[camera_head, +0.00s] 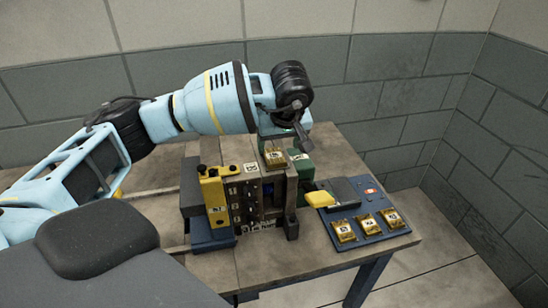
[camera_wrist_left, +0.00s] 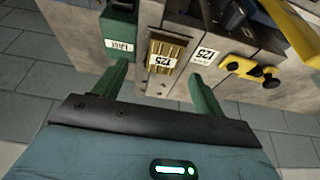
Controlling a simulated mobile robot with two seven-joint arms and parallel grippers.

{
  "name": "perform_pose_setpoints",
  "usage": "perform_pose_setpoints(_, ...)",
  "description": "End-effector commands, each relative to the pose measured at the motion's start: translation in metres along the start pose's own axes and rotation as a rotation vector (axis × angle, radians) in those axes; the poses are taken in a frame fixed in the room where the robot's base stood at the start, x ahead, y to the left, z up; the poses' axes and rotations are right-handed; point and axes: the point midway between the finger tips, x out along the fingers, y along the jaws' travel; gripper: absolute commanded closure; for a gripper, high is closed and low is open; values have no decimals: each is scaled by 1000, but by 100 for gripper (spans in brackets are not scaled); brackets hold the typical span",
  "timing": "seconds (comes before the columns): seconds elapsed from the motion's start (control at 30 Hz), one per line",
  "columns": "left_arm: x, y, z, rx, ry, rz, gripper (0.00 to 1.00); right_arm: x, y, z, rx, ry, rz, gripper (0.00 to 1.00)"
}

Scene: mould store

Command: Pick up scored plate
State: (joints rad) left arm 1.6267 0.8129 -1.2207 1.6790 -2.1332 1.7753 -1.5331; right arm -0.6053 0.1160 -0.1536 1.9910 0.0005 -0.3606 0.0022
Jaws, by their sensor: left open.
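A brass-coloured plate with grooves across its face, which looks like the scored plate (camera_wrist_left: 165,55), shows in the left wrist view with a white label at its lower edge. In the head view this brass plate (camera_head: 274,157) sits at the top of the mould block (camera_head: 247,206), below my left gripper (camera_head: 288,140). In the left wrist view my left gripper (camera_wrist_left: 160,90) is open, with its two green fingers apart on either side of the plate's near end. No contact with the plate is visible. My right gripper is in neither view.
A green labelled block (camera_wrist_left: 118,38) stands beside the plate. A yellow clamp (camera_head: 212,192) is on the left of the mould block. A blue tray (camera_head: 372,236) with several brass plates and a yellow-ended tool (camera_head: 320,199) lie to the right. The table's left part (camera_head: 150,207) is mostly bare.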

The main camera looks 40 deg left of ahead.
Motion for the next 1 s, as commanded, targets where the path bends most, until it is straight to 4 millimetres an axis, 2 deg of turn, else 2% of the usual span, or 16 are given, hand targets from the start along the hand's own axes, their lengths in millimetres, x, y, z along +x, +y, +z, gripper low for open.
perform_pose_setpoints(0.3,41,-6,-1,0,-2,-3,29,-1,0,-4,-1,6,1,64)
perform_pose_setpoints(0.63,48,-6,-2,0,0,0,29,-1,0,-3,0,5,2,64)
perform_pose_setpoints(1.0,48,-6,-2,0,0,0,76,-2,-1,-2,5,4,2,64)
